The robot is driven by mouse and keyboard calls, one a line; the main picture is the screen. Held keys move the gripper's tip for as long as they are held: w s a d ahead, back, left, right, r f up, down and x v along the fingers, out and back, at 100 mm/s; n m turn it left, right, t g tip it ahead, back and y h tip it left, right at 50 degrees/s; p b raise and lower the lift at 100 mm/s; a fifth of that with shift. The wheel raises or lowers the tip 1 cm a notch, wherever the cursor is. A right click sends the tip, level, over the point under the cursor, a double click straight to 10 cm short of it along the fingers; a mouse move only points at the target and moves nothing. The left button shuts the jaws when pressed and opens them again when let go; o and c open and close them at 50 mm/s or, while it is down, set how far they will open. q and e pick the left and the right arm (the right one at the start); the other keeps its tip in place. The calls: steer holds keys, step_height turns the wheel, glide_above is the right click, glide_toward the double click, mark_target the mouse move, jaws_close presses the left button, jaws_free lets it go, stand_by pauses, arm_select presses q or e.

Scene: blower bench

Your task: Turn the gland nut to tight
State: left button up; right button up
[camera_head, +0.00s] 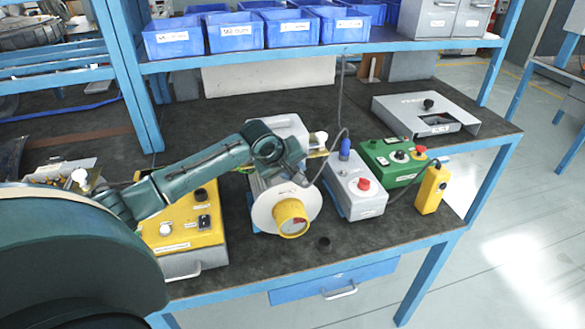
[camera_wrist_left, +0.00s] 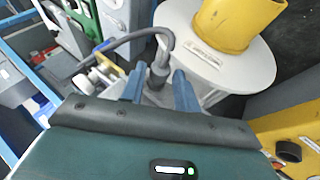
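The blower (camera_head: 270,200) stands on the bench, with a round pale face plate and a yellow outlet (camera_head: 291,218) facing the front. In the left wrist view, the grey gland nut (camera_wrist_left: 158,76) sits on the blower's side with a grey cable (camera_wrist_left: 135,36) curving out of it. My left gripper (camera_wrist_left: 159,88) is open, with one blue finger on each side of the gland nut. A small gap seems to show beside the nut; contact is unclear. In the head view, my left arm hides the nut and most of the gripper (camera_head: 302,178). My right gripper is in neither view.
A grey box with a red button (camera_head: 362,184), a green control box (camera_head: 390,160) and a yellow pendant (camera_head: 431,188) stand right of the blower. A yellow control box (camera_head: 190,225) stands left. Blue bins (camera_head: 236,32) fill the shelf behind.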

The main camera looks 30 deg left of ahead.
arm_select(q)
jaws_close()
stand_by(0.3)
steer(key=shift+w, duration=0.1)
